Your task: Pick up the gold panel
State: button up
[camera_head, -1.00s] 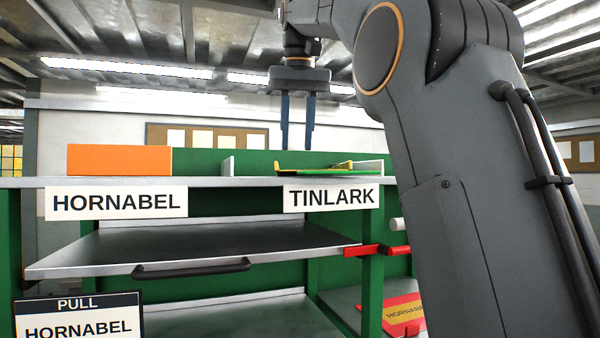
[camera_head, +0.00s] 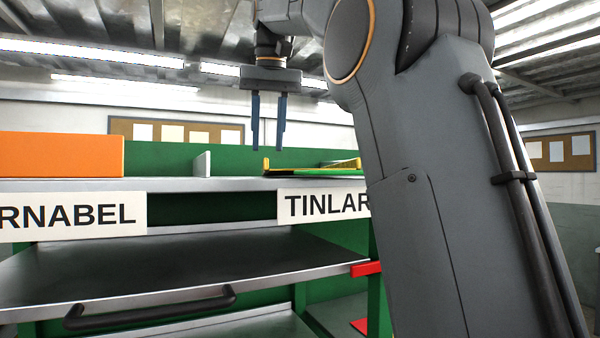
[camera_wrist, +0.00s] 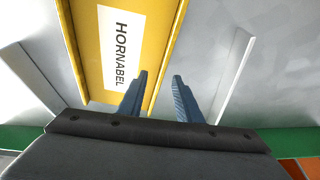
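The gold panel (camera_wrist: 166,30) fills the upper middle of the wrist view, with a raised rim and a white HORNABEL label. In the head view, a thin yellow-edged piece (camera_head: 345,164), with green and black along it, lies on the top shelf above the TINLARK sign; it seems to be the same panel. My gripper (camera_head: 268,149) points down above the shelf, near this piece's left end. In the wrist view my gripper (camera_wrist: 160,78) is open with nothing held between its two blue fingers.
A grey upright divider (camera_head: 202,164) stands left of the yellow-edged piece. An orange box (camera_head: 60,155) sits farther left on the top shelf (camera_head: 170,184). A pull-out tray with a black handle (camera_head: 150,308) is below. My arm hides the shelf's right end.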

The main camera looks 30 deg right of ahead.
jog(key=shift+a+p+x, duration=0.2)
jog(key=shift+p+x, duration=0.4)
jog(key=shift+x, duration=1.6)
grip_shut()
